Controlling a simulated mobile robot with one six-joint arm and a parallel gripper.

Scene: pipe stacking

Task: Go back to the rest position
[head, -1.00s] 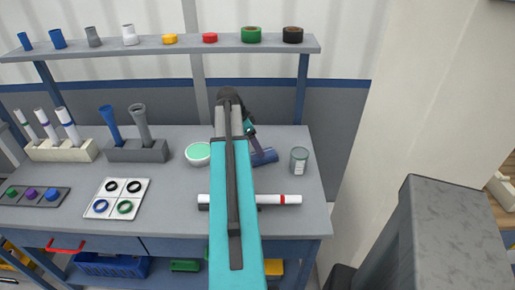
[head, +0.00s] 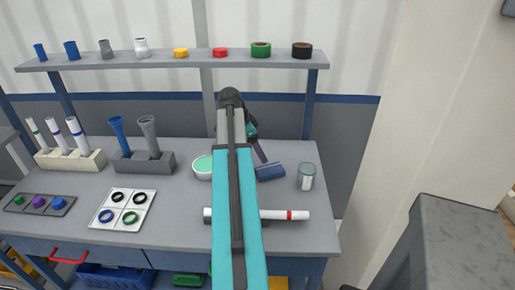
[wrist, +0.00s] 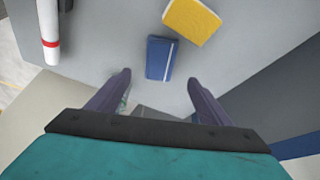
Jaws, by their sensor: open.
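My teal and grey arm crosses the middle of the head view, and its far end is above the bench. My gripper (wrist: 158,78) is open and empty in the wrist view, with its two dark fingers spread apart. A blue block-like item with a light stripe (wrist: 160,57) lies on the bench beyond and between the fingertips. It also shows in the head view (head: 270,171), close to a dark finger. In the head view the arm hides most of the gripper.
A white pipe with a red band (head: 285,215) lies under my arm. A yellow item (wrist: 191,20) lies beside the blue one. Pipe holders (head: 145,163) stand left; a shelf (head: 180,62) spans the back.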

